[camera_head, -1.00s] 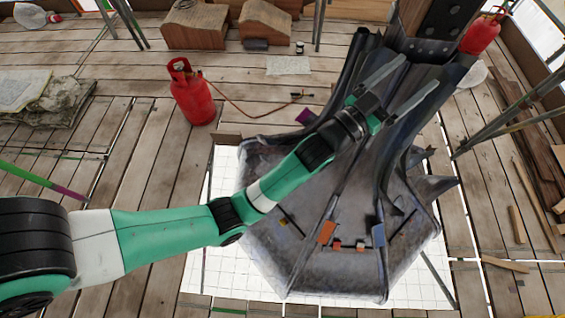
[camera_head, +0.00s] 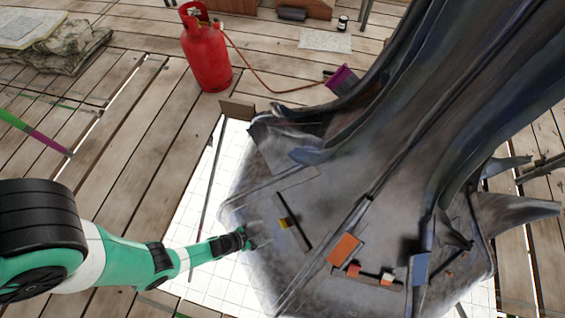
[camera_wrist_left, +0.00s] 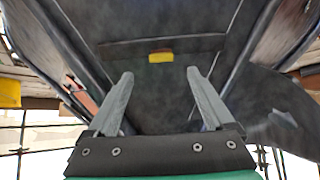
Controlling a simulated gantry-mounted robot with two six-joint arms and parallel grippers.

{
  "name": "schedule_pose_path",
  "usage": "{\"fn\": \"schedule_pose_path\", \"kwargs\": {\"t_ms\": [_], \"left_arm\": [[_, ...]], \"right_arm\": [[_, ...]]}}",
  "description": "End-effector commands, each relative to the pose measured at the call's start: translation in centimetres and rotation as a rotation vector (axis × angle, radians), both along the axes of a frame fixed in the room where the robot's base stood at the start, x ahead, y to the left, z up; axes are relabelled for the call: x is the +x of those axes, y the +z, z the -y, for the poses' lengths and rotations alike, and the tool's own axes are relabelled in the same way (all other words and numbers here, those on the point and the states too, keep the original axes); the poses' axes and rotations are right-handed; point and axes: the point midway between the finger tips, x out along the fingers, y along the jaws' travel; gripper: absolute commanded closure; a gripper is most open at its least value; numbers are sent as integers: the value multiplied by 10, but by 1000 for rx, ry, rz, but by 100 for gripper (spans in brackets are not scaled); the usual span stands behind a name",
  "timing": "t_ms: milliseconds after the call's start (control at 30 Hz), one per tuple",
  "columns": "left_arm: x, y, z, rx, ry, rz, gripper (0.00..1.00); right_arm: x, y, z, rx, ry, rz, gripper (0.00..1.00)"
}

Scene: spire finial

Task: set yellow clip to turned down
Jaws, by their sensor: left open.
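The yellow clip (camera_head: 283,223) is a small block on a dark slotted strip on the sloping grey base of the spire (camera_head: 330,180). It also shows in the left wrist view (camera_wrist_left: 161,57), above and beyond the fingertips, roughly centred between them. My left gripper (camera_head: 262,233) is just left of the clip in the head view. In the left wrist view (camera_wrist_left: 161,80) its two fingers are spread with nothing between them. The clip is apart from the fingers. My right gripper is not in view.
Orange (camera_head: 345,248), red (camera_head: 353,269) and blue (camera_head: 420,268) parts sit on the base to the right of the clip. A red gas cylinder (camera_head: 206,52) with a hose stands behind on the planks. Raised ribs run down the spire beside the clip.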

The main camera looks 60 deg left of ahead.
Motion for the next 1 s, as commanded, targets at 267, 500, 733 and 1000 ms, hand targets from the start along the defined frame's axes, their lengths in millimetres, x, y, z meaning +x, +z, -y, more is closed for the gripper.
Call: {"fn": "schedule_pose_path", "kwargs": {"t_ms": [267, 500, 733, 1000], "left_arm": [[11, -10, -1, 1, 1, 6, 14], [46, -50, -2, 2, 0, 8, 14], [77, -78, -3, 2, 0, 7, 14], [86, -81, -4, 1, 1, 5, 14]], "right_arm": [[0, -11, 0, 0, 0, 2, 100], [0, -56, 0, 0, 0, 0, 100], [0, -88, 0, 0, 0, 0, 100], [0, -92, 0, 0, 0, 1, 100]]}}
